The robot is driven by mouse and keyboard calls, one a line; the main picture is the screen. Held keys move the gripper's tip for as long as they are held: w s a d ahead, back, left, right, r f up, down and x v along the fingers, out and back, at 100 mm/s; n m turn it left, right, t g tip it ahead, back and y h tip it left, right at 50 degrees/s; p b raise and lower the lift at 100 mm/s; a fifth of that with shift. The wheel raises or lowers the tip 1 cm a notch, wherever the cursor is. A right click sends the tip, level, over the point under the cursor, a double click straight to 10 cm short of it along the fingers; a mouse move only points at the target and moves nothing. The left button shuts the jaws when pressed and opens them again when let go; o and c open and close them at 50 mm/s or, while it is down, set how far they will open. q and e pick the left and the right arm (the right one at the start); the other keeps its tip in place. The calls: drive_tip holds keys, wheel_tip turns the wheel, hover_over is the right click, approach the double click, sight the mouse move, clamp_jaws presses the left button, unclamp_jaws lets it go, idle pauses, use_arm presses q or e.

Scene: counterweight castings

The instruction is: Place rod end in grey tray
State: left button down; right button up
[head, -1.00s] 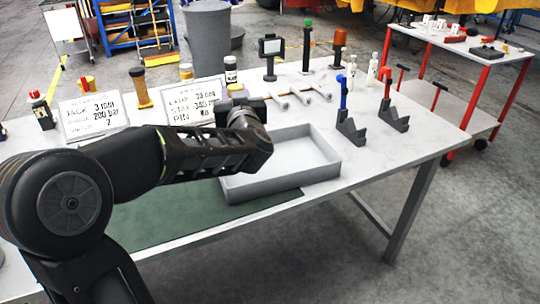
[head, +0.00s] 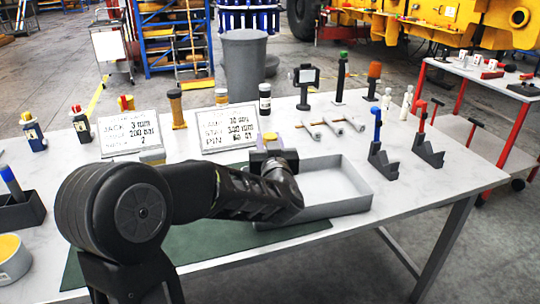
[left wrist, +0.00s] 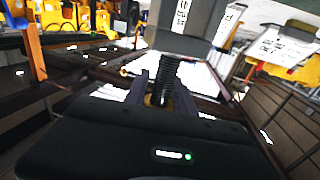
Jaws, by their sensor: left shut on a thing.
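My left gripper (head: 268,148) is shut and hangs over the left part of the grey tray (head: 338,207). In the left wrist view, the rod end (left wrist: 165,78) shows a dark threaded shank standing up between the two fingers, with a brass-coloured part at its base. In the head view only a small yellowish bit of the rod end (head: 270,136) shows above the gripper. The tray's visible floor is bare; its left side is hidden behind my arm. My right gripper is not in view.
Two printed signs (head: 230,127) stand behind my arm. Several T-shaped metal parts (head: 332,126) lie behind the tray. Dark stands with a blue (head: 377,123) and a red handle are to its right. A green mat (head: 215,243) lies in front.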

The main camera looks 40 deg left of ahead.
use_arm(q)
drive_tip(key=shift+r, duration=0.1)
drive_tip(key=shift+f+b, duration=0.35)
drive_tip(key=shift+f, duration=1.5)
drive_tip(key=shift+f, duration=0.2)
drive_tip(key=c, duration=1)
unclamp_jaws()
drive_tip(key=shift+c, duration=0.2)
drive_tip(key=v, duration=1.2)
